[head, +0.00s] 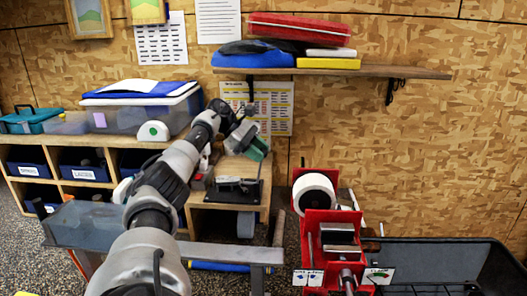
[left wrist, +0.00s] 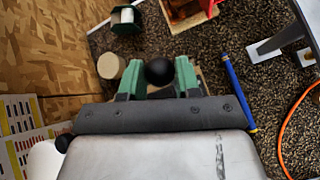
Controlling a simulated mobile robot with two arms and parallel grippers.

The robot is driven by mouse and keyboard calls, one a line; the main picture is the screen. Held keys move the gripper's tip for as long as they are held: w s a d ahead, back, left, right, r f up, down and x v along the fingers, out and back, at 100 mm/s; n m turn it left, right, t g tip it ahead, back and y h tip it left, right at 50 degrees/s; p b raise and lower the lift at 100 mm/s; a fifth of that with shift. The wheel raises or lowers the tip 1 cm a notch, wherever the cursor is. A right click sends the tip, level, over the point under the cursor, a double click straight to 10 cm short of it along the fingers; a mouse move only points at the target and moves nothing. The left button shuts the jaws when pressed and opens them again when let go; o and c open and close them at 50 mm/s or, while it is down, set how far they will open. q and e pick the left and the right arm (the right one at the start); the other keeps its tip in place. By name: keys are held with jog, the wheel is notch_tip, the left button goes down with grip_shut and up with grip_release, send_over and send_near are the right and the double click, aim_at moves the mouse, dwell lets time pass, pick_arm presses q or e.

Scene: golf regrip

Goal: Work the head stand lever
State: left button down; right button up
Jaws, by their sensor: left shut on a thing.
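My left gripper (head: 258,150) reaches in over a wooden stand (head: 197,201) that carries a black plate with a clamp-like fitting (head: 238,186). In the left wrist view, the green fingers of my left gripper (left wrist: 160,66) are closed on a round black knob (left wrist: 159,72), which looks like the lever's end. The knob sits between the two fingertips. My right gripper is not in view.
A red rack (head: 311,235) with a white roll (head: 314,192) stands right of the stand, with a black bin (head: 430,255) beyond. A shelf (head: 420,72) hangs above. A blue rod (left wrist: 238,92) lies on the floor. Storage bins (head: 83,165) are at left.

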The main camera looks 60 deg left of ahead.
pick_arm(q)
jog(key=shift+s+f, duration=0.2)
jog(key=shift+f, duration=0.3)
jog(key=c, duration=1.2)
grip_release()
jog(key=shift+c, duration=0.2)
jog(key=o, duration=0.4)
jog(key=shift+s+a, duration=0.2)
jog(key=shift+a, duration=0.05)
jog(key=shift+o, duration=0.2)
jog(key=shift+r, duration=0.15)
